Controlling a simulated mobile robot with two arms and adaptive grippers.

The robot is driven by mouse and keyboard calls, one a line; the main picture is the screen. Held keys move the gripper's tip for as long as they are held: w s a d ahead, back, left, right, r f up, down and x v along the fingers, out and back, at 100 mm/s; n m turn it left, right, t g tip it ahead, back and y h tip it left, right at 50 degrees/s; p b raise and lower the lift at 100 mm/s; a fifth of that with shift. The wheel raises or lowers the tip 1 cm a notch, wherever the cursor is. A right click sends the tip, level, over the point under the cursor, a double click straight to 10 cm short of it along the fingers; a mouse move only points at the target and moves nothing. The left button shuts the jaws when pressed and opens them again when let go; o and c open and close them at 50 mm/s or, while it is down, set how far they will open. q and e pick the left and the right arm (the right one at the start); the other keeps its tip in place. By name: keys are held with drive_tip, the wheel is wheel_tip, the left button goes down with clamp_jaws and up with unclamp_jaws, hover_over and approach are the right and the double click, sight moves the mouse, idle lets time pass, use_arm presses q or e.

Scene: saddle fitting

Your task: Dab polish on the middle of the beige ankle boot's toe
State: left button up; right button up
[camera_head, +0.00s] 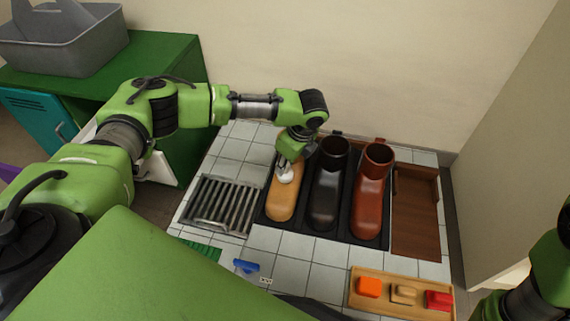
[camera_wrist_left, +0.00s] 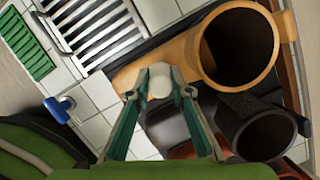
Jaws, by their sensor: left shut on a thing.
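The beige ankle boot (camera_head: 283,207) stands in the left slot of a black tray, toe toward the front. In the left wrist view the boot (camera_wrist_left: 245,45) shows its round shaft opening. My left gripper (camera_head: 287,165) is above the boot, near where the toe meets the shaft. It is shut on a white rounded pad (camera_head: 286,175). The pad (camera_wrist_left: 160,80) sits between the fingertips in the left wrist view, over the boot. Whether the pad touches the leather cannot be told. The arm hides part of the shaft in the head view. My right gripper is out of view.
A black boot (camera_head: 326,195) and a red-brown boot (camera_head: 370,200) stand close to the right. A metal grille (camera_head: 217,207) lies left. In front are a blue-handled item (camera_head: 246,266) and a wooden tray (camera_head: 385,300) with orange, tan and red blocks. A brown wooden board (camera_head: 416,215) lies far right.

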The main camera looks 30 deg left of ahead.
use_arm(q)
drive_tip(key=shift+f, duration=1)
idle(0.3)
